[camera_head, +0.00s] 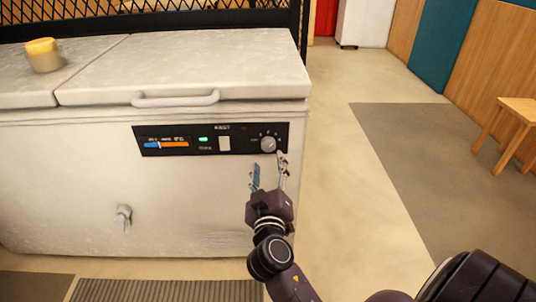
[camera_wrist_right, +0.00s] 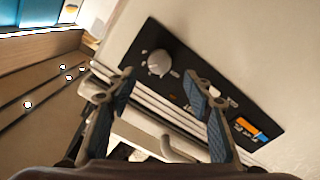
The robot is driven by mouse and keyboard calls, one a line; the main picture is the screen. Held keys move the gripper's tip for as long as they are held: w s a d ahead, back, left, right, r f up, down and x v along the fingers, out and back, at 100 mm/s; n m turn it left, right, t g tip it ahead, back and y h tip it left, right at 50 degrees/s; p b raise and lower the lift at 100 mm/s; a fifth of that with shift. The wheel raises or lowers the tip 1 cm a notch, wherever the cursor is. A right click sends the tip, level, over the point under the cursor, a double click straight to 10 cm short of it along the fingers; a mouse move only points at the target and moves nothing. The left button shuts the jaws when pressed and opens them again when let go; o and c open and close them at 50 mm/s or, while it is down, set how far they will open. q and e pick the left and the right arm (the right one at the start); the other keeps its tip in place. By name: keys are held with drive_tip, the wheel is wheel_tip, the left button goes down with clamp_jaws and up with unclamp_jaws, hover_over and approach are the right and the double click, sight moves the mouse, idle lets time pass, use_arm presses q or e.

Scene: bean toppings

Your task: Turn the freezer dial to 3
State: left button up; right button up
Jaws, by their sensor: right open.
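The freezer dial (camera_head: 268,144) is a round grey-white knob at the right end of the black control panel (camera_head: 184,147) on the chest freezer's front. In the wrist view the dial (camera_wrist_right: 158,63) shows beyond the fingertips, roughly between their lines. Its number marks are too small to read, so I cannot tell its setting. My right gripper (camera_head: 270,172) is open and empty, just below and in front of the dial, with its blue-padded fingers apart. In the wrist view the gripper (camera_wrist_right: 158,75) appears short of the dial, with no clear contact. My left gripper is not in view.
The white chest freezer (camera_head: 60,180) has a lid handle (camera_head: 175,99) above the panel and a drain tap (camera_head: 123,216) lower down. Open floor (camera_head: 335,190) lies to the right, with a wooden stool (camera_head: 515,112) farther off.

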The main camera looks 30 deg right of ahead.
drive_tip(key=v, duration=0.5)
idle(0.5)
